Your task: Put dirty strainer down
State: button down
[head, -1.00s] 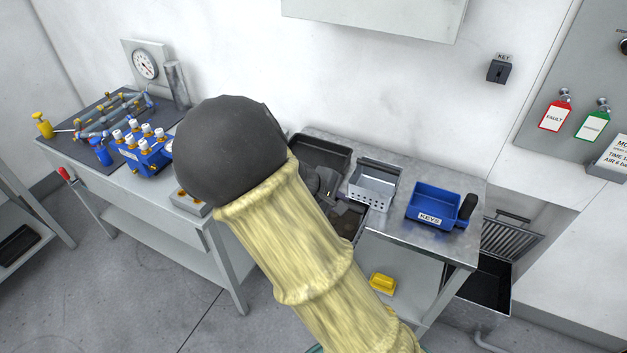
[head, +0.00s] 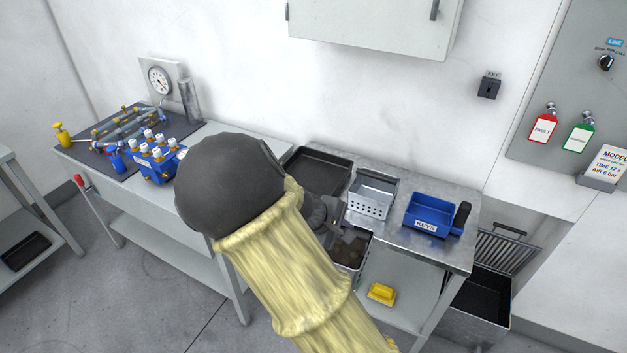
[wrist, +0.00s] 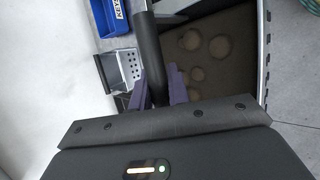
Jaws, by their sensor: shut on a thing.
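The dirty strainer is a metal box (head: 362,262) with dark brown contents and round lumps. In the head view it hangs at the counter's front edge, partly hidden behind my arm. In the wrist view its rim (wrist: 266,50) shows on the right, with the brown inside facing the camera. My gripper (wrist: 160,95) is shut on its black handle (wrist: 150,55), with purple fingers on either side. In the head view my gripper (head: 326,218) is mostly hidden by my arm. I see no surface clearly touching the strainer's underside.
On the steel counter (head: 440,250) stand an empty black tray (head: 320,172), a clean perforated strainer (head: 370,204) and a blue KEYS bin (head: 430,214). A yellow object (head: 381,293) lies on the lower shelf. The tray's floor is clear.

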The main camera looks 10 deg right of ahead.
jog(key=f, duration=0.1)
jog(key=w+f+n+t, duration=0.1)
jog(key=shift+f+n+y, duration=0.3)
jog(key=shift+f, duration=0.1)
jog(key=w+f+n+t+y, duration=0.3)
jog(key=f+n+y, duration=0.3)
jog(key=f+n, duration=0.5)
jog(key=shift+w+a+f+n+t+y, duration=0.15)
jog(key=shift+a+f+n+t+y, duration=0.2)
jog(key=shift+f, duration=0.5)
